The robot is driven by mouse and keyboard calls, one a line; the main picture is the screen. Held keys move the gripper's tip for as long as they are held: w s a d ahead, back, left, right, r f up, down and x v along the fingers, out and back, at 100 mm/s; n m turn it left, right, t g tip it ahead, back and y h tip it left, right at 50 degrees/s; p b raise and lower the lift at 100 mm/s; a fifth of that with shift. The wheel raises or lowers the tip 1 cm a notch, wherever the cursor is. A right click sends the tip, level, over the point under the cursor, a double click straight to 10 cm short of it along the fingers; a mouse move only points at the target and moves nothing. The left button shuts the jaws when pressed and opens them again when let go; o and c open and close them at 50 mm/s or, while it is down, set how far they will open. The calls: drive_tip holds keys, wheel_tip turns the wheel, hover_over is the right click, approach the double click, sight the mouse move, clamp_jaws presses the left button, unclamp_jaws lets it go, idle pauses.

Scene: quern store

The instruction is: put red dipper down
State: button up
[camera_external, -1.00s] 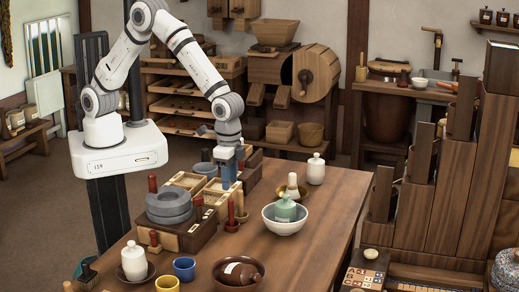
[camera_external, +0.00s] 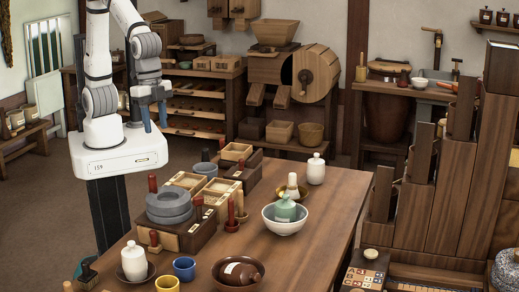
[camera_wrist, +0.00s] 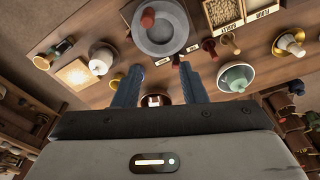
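A red, upright-handled piece (camera_external: 231,212), which looks like the red dipper, stands on the table beside the divided wooden box (camera_external: 208,228). Several other red or dark red handles stand nearby, one in the grey quern stone (camera_external: 169,208), so I cannot be sure which is the dipper. My gripper (camera_external: 155,116) is raised at the left, near my base and apart from the table's things. In the wrist view my gripper (camera_wrist: 160,76) has its two blue fingers spread with nothing held between them. The small red pieces (camera_wrist: 209,46) show beyond the fingers.
A white bowl with a green jar (camera_external: 285,218), a brown bowl (camera_external: 239,272), a white lidded jar (camera_external: 134,261), and blue (camera_external: 184,267) and yellow (camera_external: 167,285) cups stand on the table (camera_external: 322,215). The table's right middle is clear.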

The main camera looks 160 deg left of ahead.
drive_tip(key=s+d+r+m, duration=0.1)
drive_tip(key=s+d+m, duration=0.1)
drive_tip(key=s+d, duration=0.3)
drive_tip(key=s+d+r+m+t, duration=0.1)
drive_tip(key=s+d+r+m, duration=0.1)
drive_tip(key=s+d, duration=0.4)
drive_tip(key=s, duration=0.3)
drive_tip(key=shift+s+r, duration=0.25)
drive_tip(key=shift+s, duration=0.1)
drive_tip(key=shift+o, duration=0.4)
drive_tip(key=shift+s+d+f+t, duration=0.1)
drive_tip(key=shift+s+d+t, duration=0.1)
drive_tip(key=shift+s+t, duration=0.15)
